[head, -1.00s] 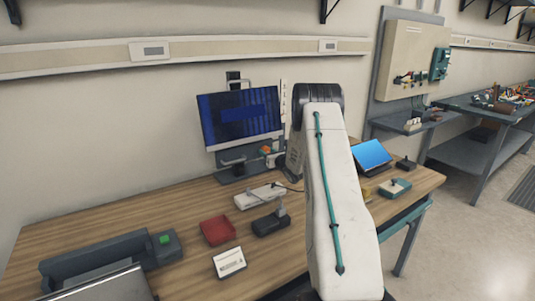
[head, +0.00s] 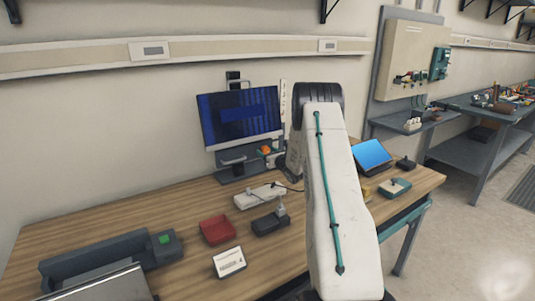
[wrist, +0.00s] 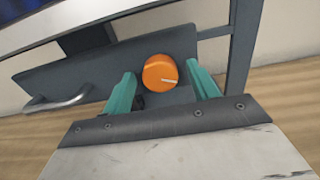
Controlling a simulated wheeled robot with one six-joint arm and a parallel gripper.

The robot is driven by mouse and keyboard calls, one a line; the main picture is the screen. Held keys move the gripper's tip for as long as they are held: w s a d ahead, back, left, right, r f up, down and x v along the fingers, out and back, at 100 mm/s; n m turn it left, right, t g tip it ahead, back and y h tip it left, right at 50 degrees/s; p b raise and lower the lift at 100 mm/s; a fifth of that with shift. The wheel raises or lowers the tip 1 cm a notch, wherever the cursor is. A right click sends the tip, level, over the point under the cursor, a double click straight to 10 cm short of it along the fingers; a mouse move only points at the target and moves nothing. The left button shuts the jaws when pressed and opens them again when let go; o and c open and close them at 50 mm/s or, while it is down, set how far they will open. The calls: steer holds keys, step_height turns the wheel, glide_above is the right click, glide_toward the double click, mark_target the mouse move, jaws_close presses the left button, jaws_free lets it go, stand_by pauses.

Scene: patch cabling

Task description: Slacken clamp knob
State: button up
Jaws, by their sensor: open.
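My gripper (wrist: 163,84) has teal fingers, one on each side of the knob, with a gap on both sides. It is open. In the head view my white arm hides part of the area right of the knob.
The monitor (head: 240,117) stands above the plate. A curved handle (wrist: 58,104) juts from the plate's left in the wrist view. A red tray (head: 217,230), a white device (head: 260,196) and a dark block (head: 270,224) lie on the wooden bench, with bare wood between them.

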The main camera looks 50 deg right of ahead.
steer(key=v, duration=0.7)
steer(key=shift+s, duration=0.3)
steer(key=shift+a, duration=0.1)
steer(key=w+a+r+m+g, duration=0.1)
steer(key=a+r+m+g, duration=0.5)
steer(key=a+r+m, duration=0.8)
steer(key=s+a+r+m+g, duration=0.25)
steer(key=s+a, duration=0.25)
steer(key=a, duration=0.3)
steer(key=s+a+r+m+g, duration=0.1)
steer(key=s+a+r+m, duration=0.3)
steer(key=a, duration=0.5)
steer(key=s+a+m+g+y, duration=0.1)
steer(key=s+a+m, duration=0.3)
steer(key=s, duration=0.6)
steer(key=s+a+f+m+g+y, duration=0.1)
steer(key=s+a+m+g, duration=0.2)
steer(key=s+a, duration=0.5)
steer(key=s+a+m+g+y, duration=0.2)
steer(key=s+a+m, duration=0.3)
steer(key=s, duration=0.8)
steer(key=shift+s+a+f+m+g, duration=0.25)
steer(key=shift+a+f+m+g, duration=0.15)
steer(key=shift+a, duration=0.5)
